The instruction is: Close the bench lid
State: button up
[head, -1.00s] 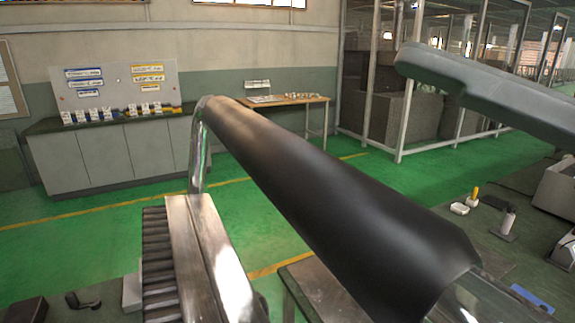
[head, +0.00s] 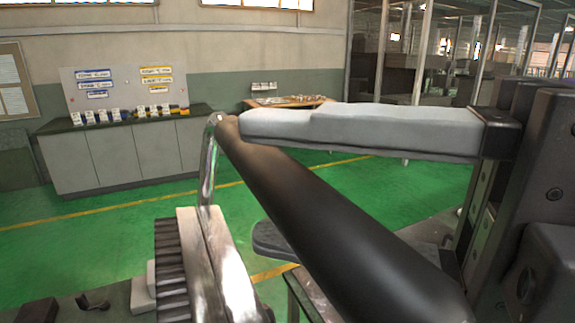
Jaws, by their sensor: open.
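A thick black bar-shaped grip (head: 330,225) on a bent chrome tube (head: 210,165) runs from upper left to lower right, close to the head camera. It looks like the handle of the bench lid; the lid panel itself cannot be made out. My gripper (head: 252,182) is open at the handle, reaching in from the right. Its light grey upper finger lies across the handle's far end. Its darker lower finger passes behind the handle and is partly hidden by it. I cannot tell whether either finger touches the handle.
A metal block (head: 200,255) with a dark ridged strip stands left of the handle. A grey cabinet (head: 120,160) with a sign board and a wooden table (head: 290,101) stand at the back wall. Green floor (head: 110,225) between is clear. Wire-fenced frames stand at the back right.

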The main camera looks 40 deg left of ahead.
jog(key=shift+s+a, duration=0.15)
jog(key=shift+a, duration=0.25)
grip_shut()
jog(key=shift+f, duration=0.1)
dwell(1.1)
